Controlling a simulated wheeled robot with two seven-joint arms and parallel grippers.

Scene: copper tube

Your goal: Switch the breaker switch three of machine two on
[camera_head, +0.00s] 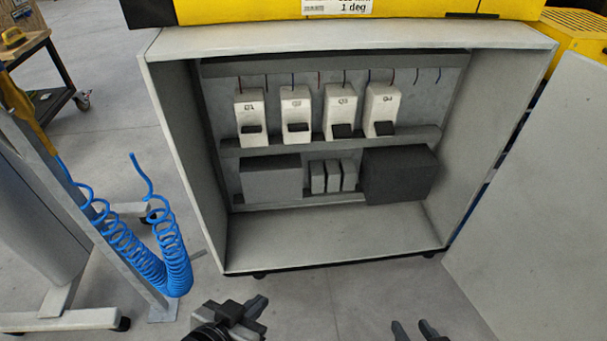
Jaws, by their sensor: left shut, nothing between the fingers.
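Several white breakers stand in a row in an open grey cabinet (335,235). The third from the left, breaker three (343,105), carries a label that looks like Q3 and has a black lever (342,130) low on its front. I cannot tell for sure whether its lever is on or off. My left gripper (256,306) is shut and empty, in front of and below the cabinet at the bottom of the head view. My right gripper (414,328) shows only its fingertips at the bottom edge, apart with nothing between them. Both are well away from the breakers.
Breakers one (248,105), two (295,103) and four (381,103) flank breaker three closely. Dark boxes (400,176) sit below. The cabinet door (535,210) stands open at the right. A blue coiled hose (170,250) hangs at the left. The cabinet's floor is clear.

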